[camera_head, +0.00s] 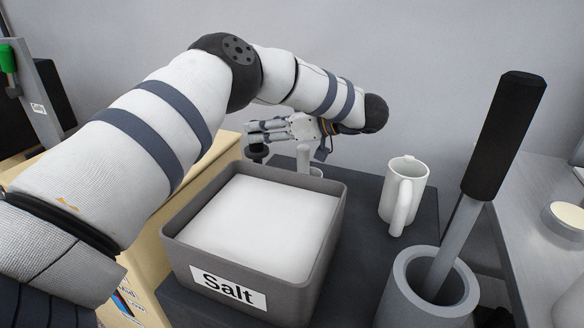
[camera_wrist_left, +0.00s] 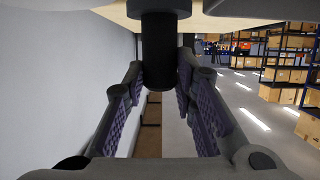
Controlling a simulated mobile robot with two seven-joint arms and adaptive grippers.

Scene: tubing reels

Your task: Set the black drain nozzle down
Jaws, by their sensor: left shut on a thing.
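The black drain nozzle (camera_wrist_left: 158,55) is a dark cylinder with a wider collar, seen between the finger pads in the left wrist view. My left gripper (camera_head: 254,137) is shut on it, with its fingers reaching left behind the salt box in the head view. A small dark part of the nozzle (camera_head: 257,152) shows below the fingers there, near the far edge of the beige surface (camera_head: 150,262). I cannot tell whether the nozzle touches that surface. My right gripper is not in view.
A grey box labelled Salt (camera_head: 335,215) stands in front of the gripper. A white mug (camera_head: 404,195) stands right of it on the dark tabletop (camera_head: 362,225). A black-handled tool (camera_head: 505,135) leans in a grey holder (camera_head: 405,292). A grey wall (camera_head: 440,60) is close behind.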

